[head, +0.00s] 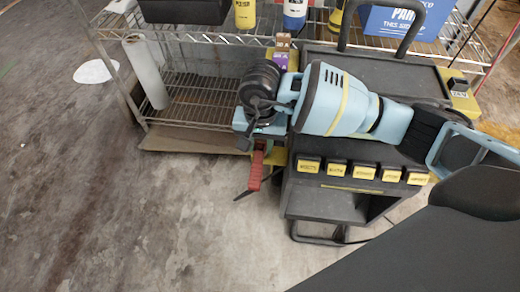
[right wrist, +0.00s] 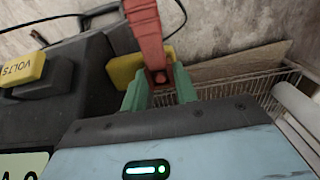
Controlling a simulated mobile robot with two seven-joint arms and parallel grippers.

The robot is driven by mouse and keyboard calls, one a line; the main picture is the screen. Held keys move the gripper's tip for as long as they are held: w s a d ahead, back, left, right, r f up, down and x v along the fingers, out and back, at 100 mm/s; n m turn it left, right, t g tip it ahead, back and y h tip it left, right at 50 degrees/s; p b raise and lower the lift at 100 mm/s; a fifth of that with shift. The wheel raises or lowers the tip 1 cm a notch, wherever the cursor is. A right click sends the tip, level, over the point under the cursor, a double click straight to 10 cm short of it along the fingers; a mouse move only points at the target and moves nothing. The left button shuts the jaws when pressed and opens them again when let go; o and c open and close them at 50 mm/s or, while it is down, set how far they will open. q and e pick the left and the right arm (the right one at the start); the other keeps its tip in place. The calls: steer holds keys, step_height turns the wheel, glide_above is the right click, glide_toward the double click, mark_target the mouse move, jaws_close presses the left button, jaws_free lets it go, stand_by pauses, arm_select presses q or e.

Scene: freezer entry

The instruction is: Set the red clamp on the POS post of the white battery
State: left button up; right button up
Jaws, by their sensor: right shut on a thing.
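The red clamp (head: 256,170) hangs below my right gripper (head: 261,143), at the left side of the dark cart in the head view. In the right wrist view, the green fingers of my right gripper (right wrist: 160,88) are on either side of the red clamp (right wrist: 150,42) and hold it. A dark cable end shows below the clamp in the head view. I cannot make out the white battery or its POS post in either view. My left gripper is not in view.
The dark cart (head: 325,206) has a row of yellow labels and stands close to the clamp. A yellow block (right wrist: 126,70) is beside the clamp; I cannot tell whether they touch. A wire rack (head: 196,90) stands behind. Open floor (head: 130,215) lies left.

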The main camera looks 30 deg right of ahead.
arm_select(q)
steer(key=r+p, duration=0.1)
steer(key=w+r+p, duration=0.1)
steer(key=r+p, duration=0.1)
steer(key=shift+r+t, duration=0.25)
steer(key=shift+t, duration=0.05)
arm_select(e)
step_height(320, 180, up, 10)
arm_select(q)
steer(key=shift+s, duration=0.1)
arm_select(e)
steer(key=shift+r, duration=0.15)
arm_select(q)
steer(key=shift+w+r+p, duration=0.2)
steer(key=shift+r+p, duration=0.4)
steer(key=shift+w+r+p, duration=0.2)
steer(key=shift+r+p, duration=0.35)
arm_select(e)
steer(key=shift+r, duration=1.9)
